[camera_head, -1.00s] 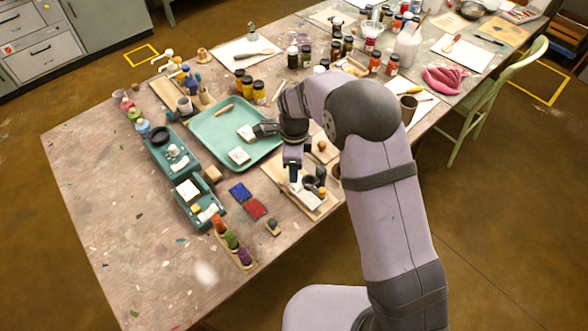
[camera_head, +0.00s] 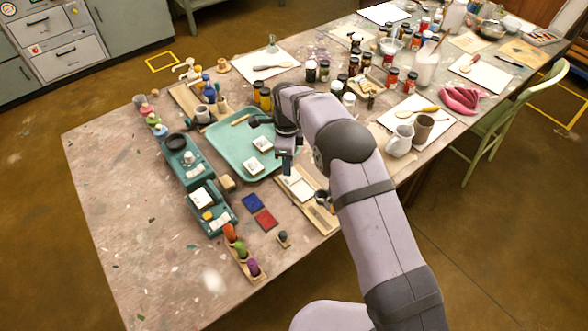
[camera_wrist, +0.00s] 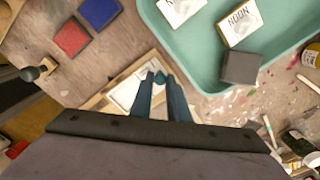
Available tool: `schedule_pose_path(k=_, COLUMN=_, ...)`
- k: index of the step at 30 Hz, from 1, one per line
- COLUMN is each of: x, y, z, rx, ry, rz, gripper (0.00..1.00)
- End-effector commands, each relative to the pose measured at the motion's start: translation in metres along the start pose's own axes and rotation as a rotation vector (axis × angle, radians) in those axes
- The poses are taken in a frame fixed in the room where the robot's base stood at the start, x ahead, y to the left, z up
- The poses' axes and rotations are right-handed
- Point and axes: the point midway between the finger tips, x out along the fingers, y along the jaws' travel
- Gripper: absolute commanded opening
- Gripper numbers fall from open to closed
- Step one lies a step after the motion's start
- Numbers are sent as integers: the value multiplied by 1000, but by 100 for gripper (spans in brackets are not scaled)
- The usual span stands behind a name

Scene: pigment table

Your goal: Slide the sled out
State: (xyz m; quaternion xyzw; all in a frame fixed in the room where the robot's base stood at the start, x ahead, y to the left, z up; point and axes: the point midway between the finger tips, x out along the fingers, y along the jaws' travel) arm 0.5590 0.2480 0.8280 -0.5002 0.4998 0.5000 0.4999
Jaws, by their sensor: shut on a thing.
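A light wooden board (camera_head: 318,213) lies on the table to the right of the green tray. A pale flat piece, which looks like the sled (camera_head: 300,188), lies on it; it also shows in the wrist view (camera_wrist: 127,92) beside my fingers. My gripper (camera_head: 286,167) is low over the back end of this piece. In the wrist view its two blue fingers (camera_wrist: 161,80) are close together, with a small dark teal thing between the tips, seemingly the sled's grip. The fingers hide most of that grip. A small dark cup (camera_head: 322,198) stands at the board's right side.
The green tray (camera_head: 233,143) with white labelled tiles (camera_head: 253,168) is close at left. Blue (camera_head: 253,202) and red (camera_head: 265,220) squares lie in front. Mugs (camera_head: 399,141) and jars stand to the right and behind.

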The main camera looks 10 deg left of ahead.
Motion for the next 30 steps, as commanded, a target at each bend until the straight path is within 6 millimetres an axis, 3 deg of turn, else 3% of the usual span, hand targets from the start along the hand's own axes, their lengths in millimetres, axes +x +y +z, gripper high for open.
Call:
schedule_pose_path(k=13, x=-2, y=-6, z=6, rx=0, ry=-5, rz=-10, gripper=0)
schedule_pose_path(k=14, x=-2, y=-6, z=6, rx=0, ry=-5, rz=-10, gripper=20)
schedule_pose_path(k=16, x=-2, y=-6, z=6, rx=0, ry=-5, rz=-9, gripper=34)
schedule_pose_path(k=26, x=-2, y=-4, z=4, rx=0, ry=-1, rz=-3, gripper=34)
schedule_pose_path(k=30, x=-10, y=-5, z=5, rx=0, ry=-2, rz=-4, gripper=34)
